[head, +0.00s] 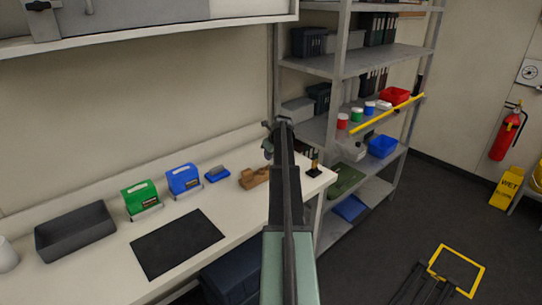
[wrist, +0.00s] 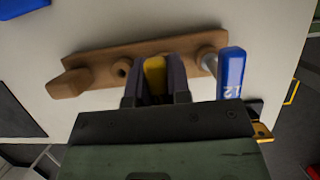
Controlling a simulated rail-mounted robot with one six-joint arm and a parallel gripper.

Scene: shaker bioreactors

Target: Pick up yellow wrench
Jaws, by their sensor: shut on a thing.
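In the wrist view, my gripper (wrist: 156,80) is shut on the yellow wrench (wrist: 154,70). Only a short yellow part shows between the two dark fingers; the rest is hidden by the fingers and gripper body. The wrench is over or at a brown wooden holder (wrist: 98,66); I cannot tell whether it still sits in it. The wooden holder also shows in the head view (head: 252,178), partly behind my arm. My gripper and the yellow wrench are hidden in the head view.
A blue-handled tool marked 12 (wrist: 231,74) stands at the holder, close right of my gripper. On the bench are a blue box (head: 183,179), a green box (head: 140,196), a grey tray (head: 75,232) and a black mat (head: 178,243). A shelf rack (head: 342,70) stands right.

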